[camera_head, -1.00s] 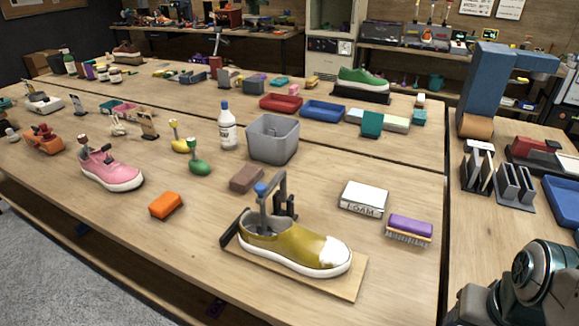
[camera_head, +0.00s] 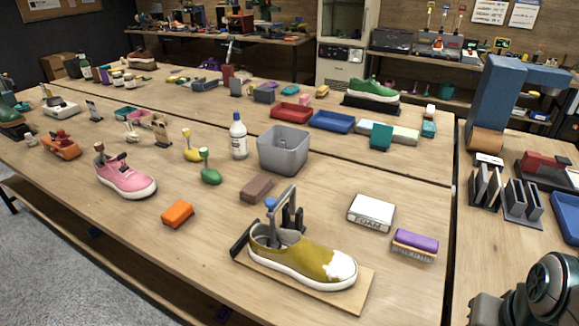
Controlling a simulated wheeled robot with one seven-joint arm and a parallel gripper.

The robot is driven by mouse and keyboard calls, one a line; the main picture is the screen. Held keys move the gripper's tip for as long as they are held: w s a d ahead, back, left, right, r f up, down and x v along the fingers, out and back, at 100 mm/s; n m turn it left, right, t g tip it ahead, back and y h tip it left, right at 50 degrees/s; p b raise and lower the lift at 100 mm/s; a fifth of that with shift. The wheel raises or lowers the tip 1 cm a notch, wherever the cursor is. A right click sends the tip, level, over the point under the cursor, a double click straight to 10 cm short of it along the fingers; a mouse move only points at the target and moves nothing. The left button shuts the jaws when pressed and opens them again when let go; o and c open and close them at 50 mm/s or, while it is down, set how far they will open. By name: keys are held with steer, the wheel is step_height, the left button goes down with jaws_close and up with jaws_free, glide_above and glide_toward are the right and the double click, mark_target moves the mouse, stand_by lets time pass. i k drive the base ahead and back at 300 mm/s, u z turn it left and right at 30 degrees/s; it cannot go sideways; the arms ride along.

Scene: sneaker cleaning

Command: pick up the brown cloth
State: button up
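A small brown block-shaped item (camera_head: 256,188) lies flat on the wooden table, behind the mustard sneaker and in front of the grey bin. It is the best match for the brown cloth, but I cannot tell from its look whether it is cloth. Nothing touches it or covers it. A part of my arm shows at the bottom right corner, well away from the brown item. My gripper's fingers are not in view.
The mustard sneaker (camera_head: 303,262) sits on a wooden board with a clamp stand. A grey bin (camera_head: 283,150), orange block (camera_head: 178,214), pink sneaker (camera_head: 126,180), white foam block (camera_head: 371,213) and purple brush (camera_head: 414,244) stand around. Table is bare left of the board.

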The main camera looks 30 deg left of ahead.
mark_target(259, 186)
steer(key=k, duration=0.5)
steer(key=u, duration=2.7)
steer(key=i, duration=2.1)
steer(key=z, duration=2.7)
